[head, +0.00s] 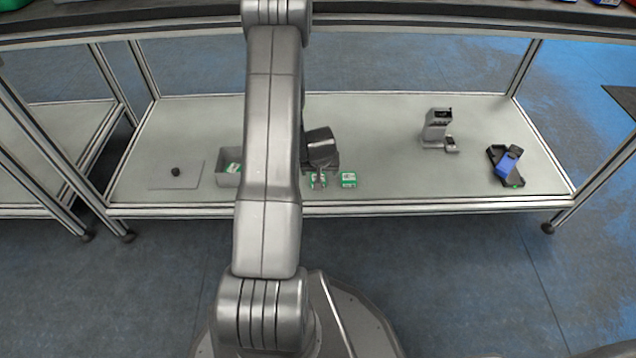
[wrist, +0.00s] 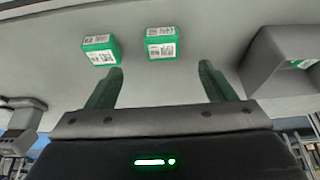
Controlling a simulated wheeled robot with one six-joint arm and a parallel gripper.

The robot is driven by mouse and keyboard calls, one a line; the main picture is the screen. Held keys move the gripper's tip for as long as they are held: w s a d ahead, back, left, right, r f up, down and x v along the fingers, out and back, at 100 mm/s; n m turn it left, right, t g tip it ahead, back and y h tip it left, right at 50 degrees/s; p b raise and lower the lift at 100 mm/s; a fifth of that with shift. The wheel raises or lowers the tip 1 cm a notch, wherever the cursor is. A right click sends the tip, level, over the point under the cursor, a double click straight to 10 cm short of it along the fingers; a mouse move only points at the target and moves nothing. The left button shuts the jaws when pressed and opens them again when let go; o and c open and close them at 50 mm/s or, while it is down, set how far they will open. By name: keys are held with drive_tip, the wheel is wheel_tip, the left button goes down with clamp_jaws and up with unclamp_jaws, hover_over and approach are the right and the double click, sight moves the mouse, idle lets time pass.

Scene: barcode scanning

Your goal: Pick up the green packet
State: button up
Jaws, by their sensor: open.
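Two small green packets with white printed labels lie on the grey shelf (head: 390,135). One packet (head: 317,181) is just below my gripper (head: 322,172) in the head view, partly covered by it. The other packet (head: 348,180) lies a little to its right. In the wrist view, my gripper's two green fingers (wrist: 160,72) are apart with nothing between them. The first packet (wrist: 162,43) is ahead of the gap between the fingertips. The second packet (wrist: 100,49) is ahead of the left finger.
A grey bin (head: 228,180) with a green packet in it stands left of my arm; it also shows in the wrist view (wrist: 262,55). A flat plate (head: 160,178) with a black knob lies farther left. A grey scanner stand (head: 436,130) and a black-and-blue item (head: 506,165) stand right.

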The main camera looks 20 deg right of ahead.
drive_tip(key=b+x, duration=0.1)
drive_tip(key=x, duration=0.4)
drive_tip(key=shift+f, duration=0.1)
drive_tip(key=b+x, duration=0.1)
drive_tip(key=x, duration=0.1)
drive_tip(key=w+b+x, duration=0.1)
drive_tip(key=x, duration=0.2)
drive_tip(key=shift+w+b, duration=0.1)
drive_tip(key=shift+b, duration=0.3)
drive_tip(key=shift+c, duration=0.5)
drive_tip(key=c, duration=1.1)
